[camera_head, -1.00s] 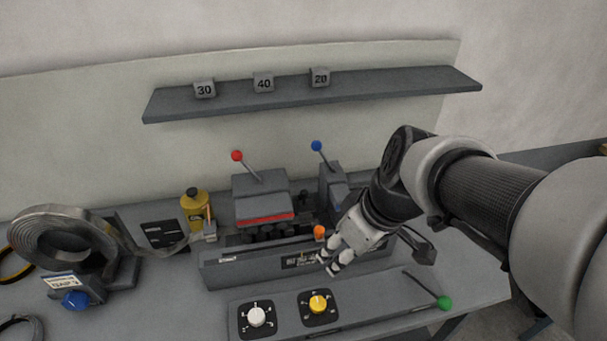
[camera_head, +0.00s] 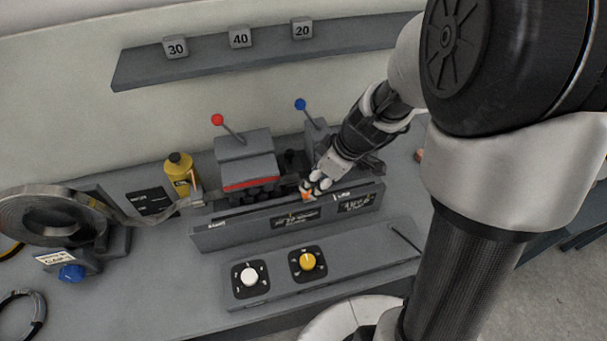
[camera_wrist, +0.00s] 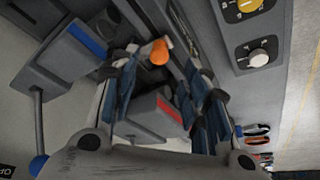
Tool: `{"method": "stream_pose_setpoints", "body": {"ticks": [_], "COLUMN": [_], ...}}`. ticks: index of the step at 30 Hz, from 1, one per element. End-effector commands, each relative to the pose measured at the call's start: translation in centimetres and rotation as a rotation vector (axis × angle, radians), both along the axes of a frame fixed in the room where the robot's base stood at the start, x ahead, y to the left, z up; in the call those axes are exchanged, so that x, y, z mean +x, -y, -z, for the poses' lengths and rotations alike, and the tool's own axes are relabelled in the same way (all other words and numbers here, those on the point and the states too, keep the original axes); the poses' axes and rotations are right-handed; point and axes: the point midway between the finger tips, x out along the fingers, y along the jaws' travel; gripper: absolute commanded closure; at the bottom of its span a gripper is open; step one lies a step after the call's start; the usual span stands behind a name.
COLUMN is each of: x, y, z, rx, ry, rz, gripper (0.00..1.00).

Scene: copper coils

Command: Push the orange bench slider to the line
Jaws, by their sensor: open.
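The orange slider knob (camera_head: 306,191) sits on the bench rail, right of the red-striped press. In the wrist view the orange knob (camera_wrist: 159,52) lies between or just beyond my fingertips; contact cannot be told. My gripper (camera_head: 318,183) is open and angled down onto the rail, its fingers partly covering the knob in the head view. In the wrist view my gripper (camera_wrist: 163,65) has its two fingers spread apart. The front panel (camera_head: 270,226) of the bench carries dark labels and small white marks near both ends; I cannot make out which is the line.
The press (camera_head: 245,160) with a red-ball lever stands left of my gripper, and a blue-ball lever (camera_head: 300,104) stands behind. White (camera_head: 249,277) and yellow (camera_head: 308,261) knobs are in front.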

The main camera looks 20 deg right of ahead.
Motion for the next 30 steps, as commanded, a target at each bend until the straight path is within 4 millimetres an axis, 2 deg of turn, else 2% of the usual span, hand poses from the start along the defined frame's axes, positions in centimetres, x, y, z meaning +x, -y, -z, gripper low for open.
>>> {"method": "stream_pose_setpoints", "body": {"ticks": [1, 3, 10, 22, 30], "x": [0.2, 0.6, 1.5, 1.8, 1.7], "y": [-0.3, -0.7, -1.6, -1.7, -1.7], "z": [1.4, 2.6, 5.3, 5.9, 5.8], "rx": [0.0, 0.0, 0.0, -0.001, -0.001], "ry": [-0.004, -0.003, 0.0, 0.001, 0.001], "rz": [-0.001, -0.002, -0.001, 0.001, 0.0], "gripper": [0.58, 0.58, 0.58, 0.58, 0.75]}}
